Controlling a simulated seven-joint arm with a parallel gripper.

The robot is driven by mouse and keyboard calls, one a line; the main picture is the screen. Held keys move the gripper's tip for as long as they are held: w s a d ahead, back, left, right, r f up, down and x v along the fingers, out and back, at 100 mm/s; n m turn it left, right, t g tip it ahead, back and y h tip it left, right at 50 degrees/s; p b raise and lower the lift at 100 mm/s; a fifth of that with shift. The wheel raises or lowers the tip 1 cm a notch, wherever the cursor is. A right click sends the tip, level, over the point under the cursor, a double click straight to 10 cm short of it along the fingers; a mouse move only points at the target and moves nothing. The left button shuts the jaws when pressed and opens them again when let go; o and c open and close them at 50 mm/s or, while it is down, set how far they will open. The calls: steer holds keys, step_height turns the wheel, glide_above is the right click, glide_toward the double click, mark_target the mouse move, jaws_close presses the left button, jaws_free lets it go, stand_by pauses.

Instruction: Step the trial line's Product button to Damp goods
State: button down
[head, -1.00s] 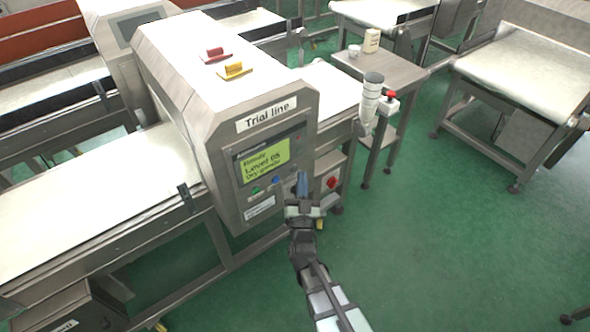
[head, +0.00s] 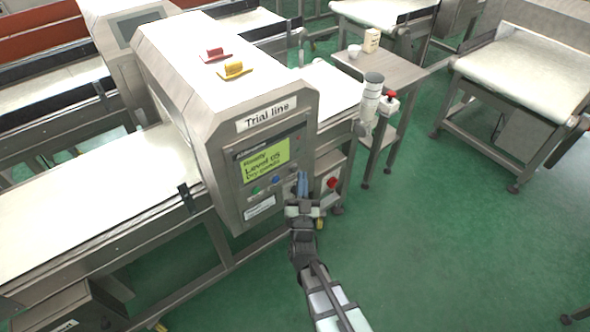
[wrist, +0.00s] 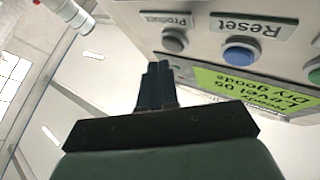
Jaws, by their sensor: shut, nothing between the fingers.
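The trial line's grey detector head (head: 232,120) carries a "Trial line" sign and a green display (head: 266,160) that reads Ready, Level 05, Dry goods. In the wrist view, upside down, the grey Product button (wrist: 174,41) sits beside the blue Reset button (wrist: 240,53); the display (wrist: 255,88) also reads Dry goods. My gripper (head: 302,180) is shut and empty in front of the panel's lower right. In the wrist view its fingertips (wrist: 159,68) are close to the Product button, with a visible gap in the picture. In the head view the gripper hides the Product button.
A red button (head: 332,183) is on a box just right of my gripper. A side table (head: 385,68) with a white cup and a container stands behind.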

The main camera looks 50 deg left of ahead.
steer(key=shift+a, duration=0.2)
steer(key=shift+a, duration=0.25)
steer(key=shift+a, duration=0.35)
stand_by(0.9)
steer(key=shift+d, duration=0.8)
steer(key=d, duration=0.5)
stand_by(0.6)
stand_by(0.7)
